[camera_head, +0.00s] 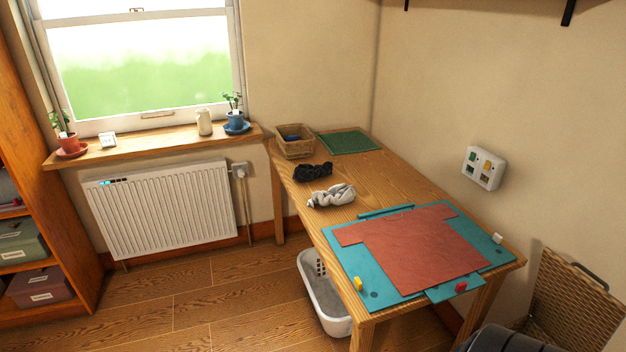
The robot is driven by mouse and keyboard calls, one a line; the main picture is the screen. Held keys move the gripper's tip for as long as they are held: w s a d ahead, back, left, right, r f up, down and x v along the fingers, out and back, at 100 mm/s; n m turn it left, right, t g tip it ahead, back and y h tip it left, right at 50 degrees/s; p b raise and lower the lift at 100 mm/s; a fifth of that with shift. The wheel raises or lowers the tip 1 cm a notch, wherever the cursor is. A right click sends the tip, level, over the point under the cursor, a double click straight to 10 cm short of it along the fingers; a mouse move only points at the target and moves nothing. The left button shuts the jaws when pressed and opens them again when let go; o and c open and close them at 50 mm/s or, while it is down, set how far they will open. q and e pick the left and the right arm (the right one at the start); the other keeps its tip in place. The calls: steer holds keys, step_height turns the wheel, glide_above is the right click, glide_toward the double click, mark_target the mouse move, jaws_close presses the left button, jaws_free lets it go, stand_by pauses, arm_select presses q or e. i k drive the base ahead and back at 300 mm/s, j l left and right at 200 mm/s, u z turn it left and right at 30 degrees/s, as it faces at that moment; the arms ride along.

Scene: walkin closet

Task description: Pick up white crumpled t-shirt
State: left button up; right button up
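A white crumpled t-shirt (331,195) lies on the wooden table (390,179), near its left edge and about midway along it. A black crumpled cloth (313,172) lies just behind it. A flat red t-shirt (421,240) is spread on a teal folding board (370,273) at the near end of the table. Neither of my grippers shows in the head view.
A wicker basket (295,147) and a green mat (349,142) are at the table's far end. A white laundry basket (322,297) stands on the floor by the table's left side. A wicker hamper (571,300) is at the lower right. The floor at left is clear.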

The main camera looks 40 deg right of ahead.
mark_target(342, 194)
steer(key=i+z, duration=0.3)
steer(key=i, duration=0.15)
steer(key=i+j+z, duration=0.1)
steer(key=i+z, duration=0.2)
steer(key=i, duration=0.15)
steer(key=i+j+z, duration=0.25)
steer(key=i, duration=0.2)
steer(key=i+j+z, duration=0.3)
steer(key=i, duration=0.15)
